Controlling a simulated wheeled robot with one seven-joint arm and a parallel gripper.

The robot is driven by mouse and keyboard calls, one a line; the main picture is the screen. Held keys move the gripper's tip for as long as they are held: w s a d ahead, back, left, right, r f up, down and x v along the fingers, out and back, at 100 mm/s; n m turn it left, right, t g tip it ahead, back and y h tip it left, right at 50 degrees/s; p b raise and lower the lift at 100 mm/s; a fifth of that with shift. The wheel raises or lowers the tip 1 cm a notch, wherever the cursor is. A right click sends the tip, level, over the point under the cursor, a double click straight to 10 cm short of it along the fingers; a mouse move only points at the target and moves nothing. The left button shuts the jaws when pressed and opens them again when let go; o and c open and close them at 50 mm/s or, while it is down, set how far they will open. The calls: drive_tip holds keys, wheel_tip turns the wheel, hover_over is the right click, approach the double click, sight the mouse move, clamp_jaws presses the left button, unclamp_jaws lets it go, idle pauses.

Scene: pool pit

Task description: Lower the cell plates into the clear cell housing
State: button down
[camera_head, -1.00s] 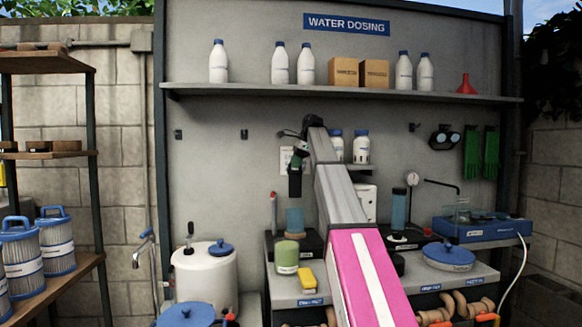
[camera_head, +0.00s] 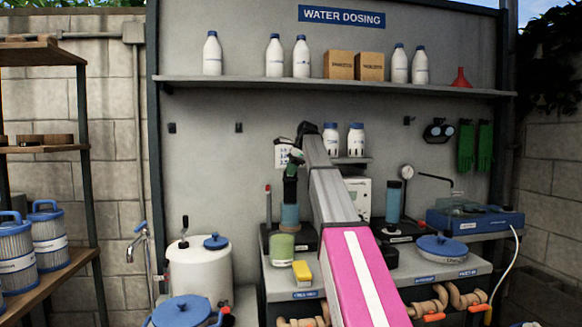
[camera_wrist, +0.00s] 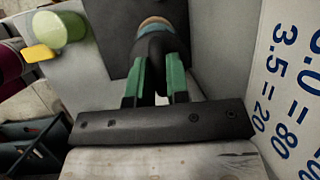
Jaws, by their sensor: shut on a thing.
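My gripper (camera_head: 291,171), with green fingers, is shut on a dark block that appears to be the cell plates (camera_head: 290,190). In the wrist view, the fingers (camera_wrist: 157,62) close on both sides of this dark block (camera_wrist: 156,44). A bluish upright cylinder (camera_head: 290,217), which appears to be the clear cell housing, stands straight below on a black base. In the wrist view its round rim, bluish with a tan middle (camera_wrist: 156,22), shows just beyond the block. The block's lower end is at or close above the rim; I cannot tell whether it has entered.
A green pot (camera_head: 282,246) and a yellow block (camera_head: 302,272) stand in front of the cylinder. A white tank (camera_head: 200,275) is to the left. A second blue cylinder (camera_head: 393,203) and a blue device (camera_head: 475,221) are to the right. A shelf (camera_head: 330,84) runs above.

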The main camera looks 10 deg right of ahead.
sight(291, 194)
drive_tip(key=shift+f, duration=5.2)
drive_tip(key=c, duration=1)
unclamp_jaws()
drive_tip(key=v, duration=1.1)
drive_tip(key=shift+s+f, duration=0.1)
